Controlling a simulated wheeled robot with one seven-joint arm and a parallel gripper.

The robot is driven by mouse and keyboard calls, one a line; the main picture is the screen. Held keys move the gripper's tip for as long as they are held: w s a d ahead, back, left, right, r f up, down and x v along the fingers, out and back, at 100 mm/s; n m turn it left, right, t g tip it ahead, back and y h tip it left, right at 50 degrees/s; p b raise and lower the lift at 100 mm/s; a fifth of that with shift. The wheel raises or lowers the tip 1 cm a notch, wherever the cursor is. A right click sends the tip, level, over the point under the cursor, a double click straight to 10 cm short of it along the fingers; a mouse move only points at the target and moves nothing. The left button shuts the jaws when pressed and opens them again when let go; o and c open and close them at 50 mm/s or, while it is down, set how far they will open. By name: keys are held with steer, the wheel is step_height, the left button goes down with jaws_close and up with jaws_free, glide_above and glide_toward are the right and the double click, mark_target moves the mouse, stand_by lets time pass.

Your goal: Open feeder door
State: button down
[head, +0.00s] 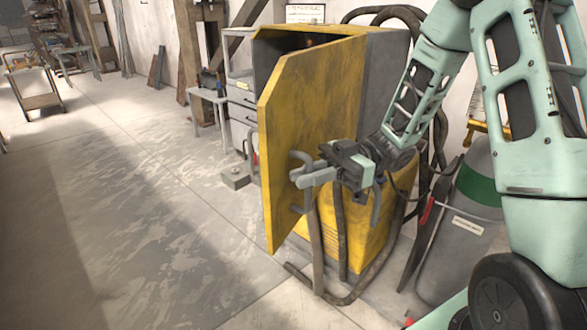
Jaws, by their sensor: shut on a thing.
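The feeder door (305,115) is a worn yellow panel. It stands swung open, away from the yellow and grey feeder cabinet (383,70), and part of the dark interior shows behind its top edge. A curved grey handle (299,160) sits on the door's face near its lower right part. My gripper (306,180) is at this handle, its fingers shut around it. The far finger and the exact contact are partly hidden by the gripper body.
Dark hoses and a bent tube frame (320,250) stand below and beside my gripper. A grey cylinder with a green band (470,235) stands at the right. A grey drawer cabinet (240,110) is behind the door. The concrete floor (150,200) at left is clear.

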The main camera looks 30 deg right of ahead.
stand_by(0.3)
steer(key=c, duration=1.8)
jaws_free()
steer(key=shift+d, duration=0.1)
steer(key=shift+c, duration=0.2)
steer(key=d+b, duration=0.2)
steer(key=d, duration=1.5)
steer(key=shift+w+d, duration=0.2)
steer(key=shift+w, duration=0.25)
